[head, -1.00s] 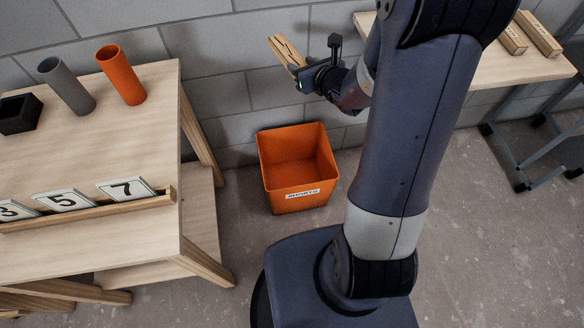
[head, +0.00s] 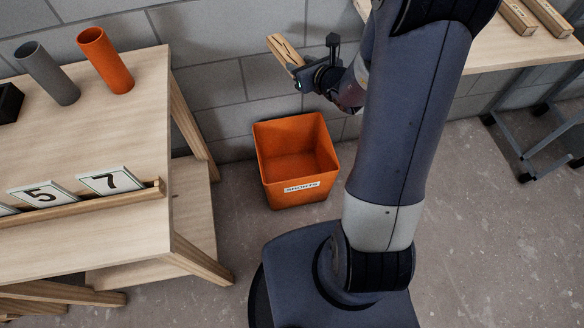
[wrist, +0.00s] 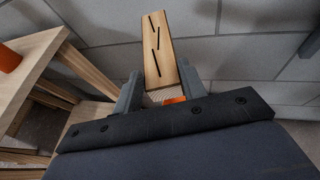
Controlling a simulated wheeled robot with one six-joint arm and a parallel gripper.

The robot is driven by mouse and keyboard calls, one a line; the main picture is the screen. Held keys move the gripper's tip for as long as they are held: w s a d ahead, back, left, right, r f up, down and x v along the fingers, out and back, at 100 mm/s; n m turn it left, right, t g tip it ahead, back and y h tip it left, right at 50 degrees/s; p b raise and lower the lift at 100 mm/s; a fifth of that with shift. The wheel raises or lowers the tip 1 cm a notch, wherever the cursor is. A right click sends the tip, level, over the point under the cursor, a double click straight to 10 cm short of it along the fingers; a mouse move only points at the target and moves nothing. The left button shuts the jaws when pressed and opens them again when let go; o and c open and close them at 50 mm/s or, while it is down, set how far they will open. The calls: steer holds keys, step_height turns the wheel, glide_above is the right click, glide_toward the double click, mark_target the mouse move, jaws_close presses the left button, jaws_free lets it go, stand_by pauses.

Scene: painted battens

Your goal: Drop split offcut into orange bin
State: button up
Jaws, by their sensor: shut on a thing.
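The split offcut (head: 285,51) is a short pale wood piece with dark cracks. My gripper (head: 298,70) is shut on one end of it and holds it up in front of the block wall. In the wrist view the offcut (wrist: 157,48) stands out beyond my two fingers (wrist: 158,90), with several black split lines on its face. The orange bin (head: 297,190) stands on the floor below my gripper, with a white label on its front. Its visible inside looks empty. A small orange patch of it shows between the fingers in the wrist view (wrist: 175,100).
A wooden table (head: 95,215) at left holds an orange tube (head: 106,60), a grey tube (head: 47,73), a black box and number tiles (head: 110,180) on a rail. A second table (head: 520,52) at right holds wood pieces. A grey wheeled frame (head: 545,125) stands by it.

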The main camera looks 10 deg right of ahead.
steer(key=d+f+b, duration=0.2)
steer(key=f+b, duration=1.3)
steer(key=f, duration=0.5)
steer(key=s+d+f+b, duration=0.1)
steer(key=d+f+b, duration=0.1)
steer(key=f+b, duration=1.2)
step_height(320, 180, down, 6)
steer(key=shift+b, duration=0.4)
steer(key=o, duration=1.4)
steer(key=shift+s, duration=0.1)
steer(key=p+v, duration=0.3)
steer(key=v, duration=0.7)
steer(key=shift+s+r, duration=0.15)
steer(key=shift+s, duration=0.2)
